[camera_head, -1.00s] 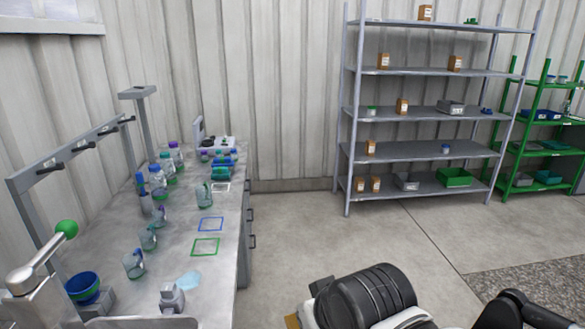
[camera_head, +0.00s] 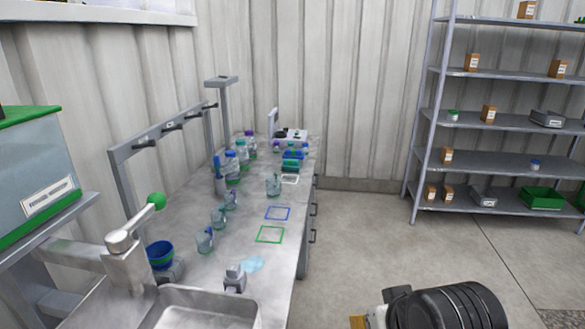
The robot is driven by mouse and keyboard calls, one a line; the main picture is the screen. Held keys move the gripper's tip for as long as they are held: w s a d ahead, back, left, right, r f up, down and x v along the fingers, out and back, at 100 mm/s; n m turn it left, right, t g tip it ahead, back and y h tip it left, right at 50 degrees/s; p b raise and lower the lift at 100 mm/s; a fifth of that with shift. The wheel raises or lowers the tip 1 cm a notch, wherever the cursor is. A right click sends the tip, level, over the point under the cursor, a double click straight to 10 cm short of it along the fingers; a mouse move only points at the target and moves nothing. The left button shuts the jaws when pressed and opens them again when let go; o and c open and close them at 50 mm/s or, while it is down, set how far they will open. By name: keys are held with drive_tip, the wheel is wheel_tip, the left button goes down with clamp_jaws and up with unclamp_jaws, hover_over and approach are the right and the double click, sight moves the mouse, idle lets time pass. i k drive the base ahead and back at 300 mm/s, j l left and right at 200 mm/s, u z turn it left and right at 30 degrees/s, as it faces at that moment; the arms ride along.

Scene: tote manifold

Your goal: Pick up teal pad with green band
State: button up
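A small teal and green item (camera_head: 290,168) lies toward the far end of the grey bench (camera_head: 245,225), in front of a blue item (camera_head: 293,155). It may be the teal pad with the green band, but it is too small to tell. My gripper is not in view; only a black part of my arm shows at the bottom right, beyond the bench's right edge.
Glass beakers (camera_head: 205,239) and capped bottles (camera_head: 232,168) line the bench's left side. Blue (camera_head: 278,213) and green (camera_head: 270,234) outlined squares are empty. A sink (camera_head: 205,308) with a tap is nearest. Grey shelves (camera_head: 500,155) stand at right; the floor between is clear.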

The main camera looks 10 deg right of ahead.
sight(290, 165)
drive_tip(key=i+l, duration=0.2)
drive_tip(key=i, duration=0.3)
drive_tip(key=i+l, duration=0.25)
drive_tip(key=i, duration=0.25)
drive_tip(key=i+l+u, duration=0.1)
drive_tip(key=i, duration=0.45)
drive_tip(key=i+l, duration=0.35)
drive_tip(key=i, duration=0.15)
drive_tip(key=i+l, duration=0.3)
drive_tip(key=i, duration=0.2)
drive_tip(key=i+l+u, duration=0.1)
drive_tip(key=i+l, duration=0.15)
drive_tip(key=i, duration=0.25)
drive_tip(key=i+l, duration=0.3)
drive_tip(key=i, duration=0.2)
